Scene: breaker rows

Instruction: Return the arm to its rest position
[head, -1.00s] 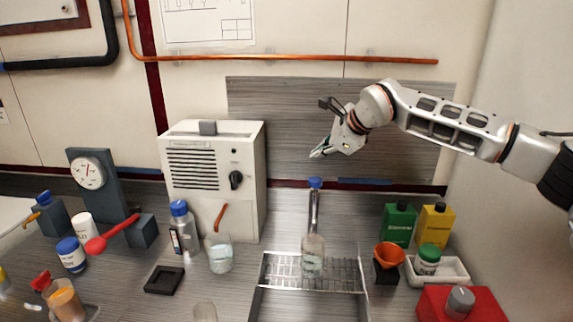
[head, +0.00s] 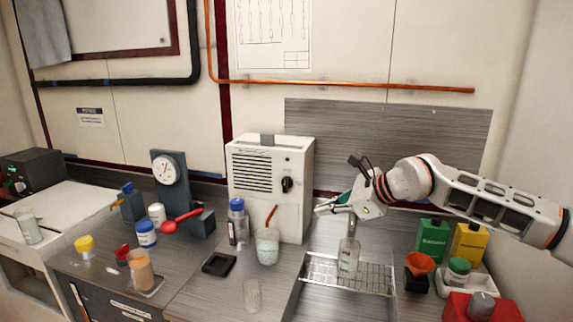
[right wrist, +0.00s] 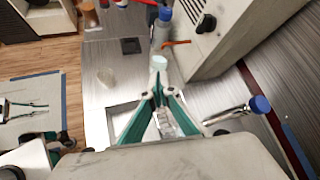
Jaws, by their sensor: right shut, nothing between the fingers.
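My right arm reaches in from the right in the head view. Its gripper (head: 322,208) is shut and empty, beside the right edge of the white cabinet (head: 299,160). It covers the top of the tap (head: 352,228). A clear bottle (head: 348,256) stands under the tap on the wire drain rack (head: 318,278). In the right wrist view the green fingers (right wrist: 157,76) meet at their tips, with the glass beaker (right wrist: 159,62) seen just past them. The tap's blue knob (right wrist: 260,104) is to their right.
Left of the rack are a beaker (head: 267,247), a blue-capped bottle (head: 237,225) and a black tray (head: 219,264). A red spoon (head: 182,221) juts from the dial stand (head: 169,170). Green (head: 432,239) and yellow (head: 468,243) bottles stand at right, near an orange funnel (head: 420,263).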

